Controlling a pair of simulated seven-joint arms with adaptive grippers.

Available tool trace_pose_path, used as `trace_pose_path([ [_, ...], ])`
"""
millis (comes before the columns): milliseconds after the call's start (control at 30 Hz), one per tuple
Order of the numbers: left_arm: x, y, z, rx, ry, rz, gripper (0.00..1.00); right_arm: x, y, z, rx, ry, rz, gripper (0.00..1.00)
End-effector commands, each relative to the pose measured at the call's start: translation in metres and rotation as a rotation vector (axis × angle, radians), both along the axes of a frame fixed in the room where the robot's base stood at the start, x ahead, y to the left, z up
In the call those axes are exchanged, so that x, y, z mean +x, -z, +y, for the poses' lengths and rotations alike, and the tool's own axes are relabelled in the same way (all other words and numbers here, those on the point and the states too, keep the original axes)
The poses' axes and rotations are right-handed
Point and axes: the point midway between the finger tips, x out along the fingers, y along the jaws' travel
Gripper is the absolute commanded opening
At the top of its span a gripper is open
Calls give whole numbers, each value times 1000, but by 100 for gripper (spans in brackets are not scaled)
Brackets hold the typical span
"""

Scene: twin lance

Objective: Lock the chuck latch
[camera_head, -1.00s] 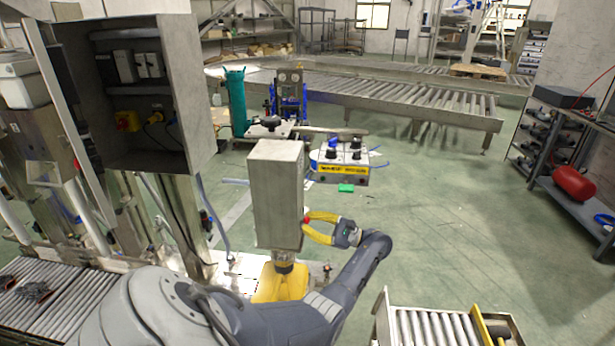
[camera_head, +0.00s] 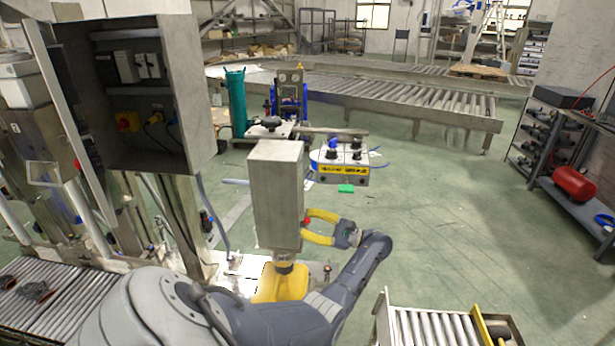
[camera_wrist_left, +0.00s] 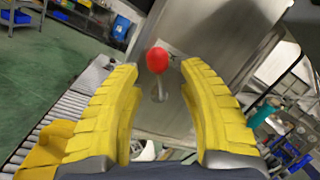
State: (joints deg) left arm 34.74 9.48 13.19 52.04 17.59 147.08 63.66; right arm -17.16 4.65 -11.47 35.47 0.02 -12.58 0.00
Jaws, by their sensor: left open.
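The latch shows as a red ball knob (camera_head: 307,221) on a thin light stem at the right side of a tall grey metal box (camera_head: 278,195). My left gripper (camera_head: 309,226) is open, with its yellow fingers pointing left at the box beside the knob. In the left wrist view the red knob (camera_wrist_left: 157,60) sits between the two spread fingers, near their tips, with gaps on both sides. The grey box face (camera_wrist_left: 205,45) is behind it. My right gripper is not in view.
A yellow housing (camera_head: 283,283) is below the box. A control box with black knobs (camera_head: 342,162) stands behind it. An open electrical cabinet (camera_head: 135,95) is at the left, and a short roller conveyor (camera_head: 435,328) at the lower right. The green floor to the right is mostly clear.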

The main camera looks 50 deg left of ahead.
Motion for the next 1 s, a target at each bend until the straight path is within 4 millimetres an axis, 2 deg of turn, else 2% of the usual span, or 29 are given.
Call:
trace_pose_path([
  [167,6,2,-8,-2,0,1,40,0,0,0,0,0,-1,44],
  [500,33,11,-41,-2,1,0,40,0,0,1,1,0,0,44],
  [1000,45,17,-57,0,0,0,40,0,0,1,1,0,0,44],
])
